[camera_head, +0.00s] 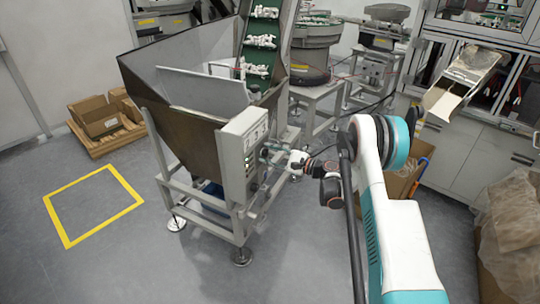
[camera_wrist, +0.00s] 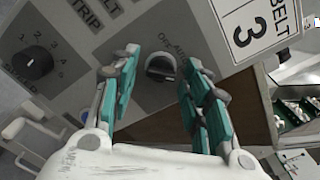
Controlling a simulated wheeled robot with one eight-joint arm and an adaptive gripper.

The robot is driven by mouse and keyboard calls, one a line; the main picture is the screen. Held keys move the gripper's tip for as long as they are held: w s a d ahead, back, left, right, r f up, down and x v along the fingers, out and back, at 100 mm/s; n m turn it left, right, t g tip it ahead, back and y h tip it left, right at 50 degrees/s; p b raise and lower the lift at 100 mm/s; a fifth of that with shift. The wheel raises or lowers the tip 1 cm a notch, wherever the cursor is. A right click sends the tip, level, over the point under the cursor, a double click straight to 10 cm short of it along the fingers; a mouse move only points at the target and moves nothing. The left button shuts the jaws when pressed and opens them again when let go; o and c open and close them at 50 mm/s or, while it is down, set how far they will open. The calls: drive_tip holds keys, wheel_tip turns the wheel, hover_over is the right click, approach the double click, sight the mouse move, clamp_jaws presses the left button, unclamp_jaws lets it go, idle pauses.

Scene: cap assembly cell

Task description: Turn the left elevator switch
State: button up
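A dark rotary switch (camera_wrist: 160,68) with lettering that reads like "OFF" and "AUTO" sits on the grey control panel in the wrist view. I cannot tell for sure if it is the left elevator switch. My gripper (camera_wrist: 162,84) is open, with its teal finger pads on either side of the switch. I see no clear contact with it. In the head view my gripper (camera_head: 270,155) reaches the side of the grey control box (camera_head: 243,132) on the hopper frame. The switch itself is too small to make out there.
A black numbered speed dial (camera_wrist: 33,62) is left of the switch. A white label marked "BELT 3" (camera_wrist: 248,22) is at the upper right. The metal hopper (camera_head: 185,120) and green inclined elevator belt (camera_head: 260,40) stand beside the box. Open floor lies around the yellow square (camera_head: 92,205).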

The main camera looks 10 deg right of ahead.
drive_tip(key=shift+d, duration=0.1)
drive_tip(key=v, duration=1.1)
drive_tip(key=shift+s+d, duration=0.3)
